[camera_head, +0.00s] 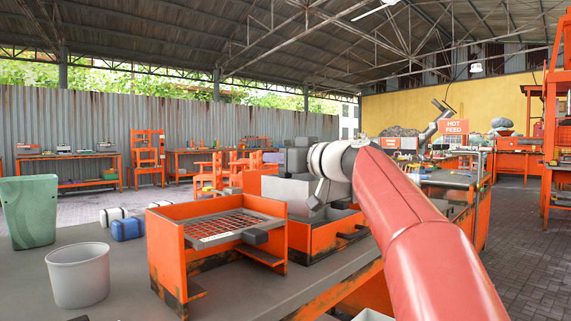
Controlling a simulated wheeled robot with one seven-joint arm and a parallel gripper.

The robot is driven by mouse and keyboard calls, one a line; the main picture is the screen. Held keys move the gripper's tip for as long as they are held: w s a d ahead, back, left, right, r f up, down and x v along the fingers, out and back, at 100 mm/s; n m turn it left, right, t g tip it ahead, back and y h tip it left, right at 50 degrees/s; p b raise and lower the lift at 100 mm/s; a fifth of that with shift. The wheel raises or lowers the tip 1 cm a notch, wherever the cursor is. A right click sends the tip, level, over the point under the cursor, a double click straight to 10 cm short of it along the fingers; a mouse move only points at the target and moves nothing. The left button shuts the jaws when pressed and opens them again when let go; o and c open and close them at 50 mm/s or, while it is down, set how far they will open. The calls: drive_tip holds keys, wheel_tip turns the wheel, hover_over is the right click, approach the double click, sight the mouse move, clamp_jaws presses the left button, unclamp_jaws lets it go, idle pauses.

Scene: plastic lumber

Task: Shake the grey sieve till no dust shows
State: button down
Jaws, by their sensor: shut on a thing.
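The grey sieve (209,241) appears to be the grey-rimmed mesh tray lying in an open-fronted orange frame (164,262) on the bench. Its mesh looks orange. I cannot make out dust on the mesh at this size. My gripper (316,200) hangs from my white wrist, to the right of the sieve and above an orange bin (304,238). It looks apart from the sieve's handle. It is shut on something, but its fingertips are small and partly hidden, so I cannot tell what.
A grey-white bucket (78,276) stands left of the orange frame. A blue container (127,229) and white ones lie behind it. A green bin (30,212) stands at the far left. Bare bench (235,295) lies in front of the frame.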

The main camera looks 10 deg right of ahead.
drive_tip(key=c, duration=1.2)
unclamp_jaws()
drive_tip(key=shift+c, duration=0.2)
drive_tip(key=shift+d, duration=0.1)
drive_tip(key=shift+b+v, duration=1.1)
drive_tip(key=shift+v, duration=2.8)
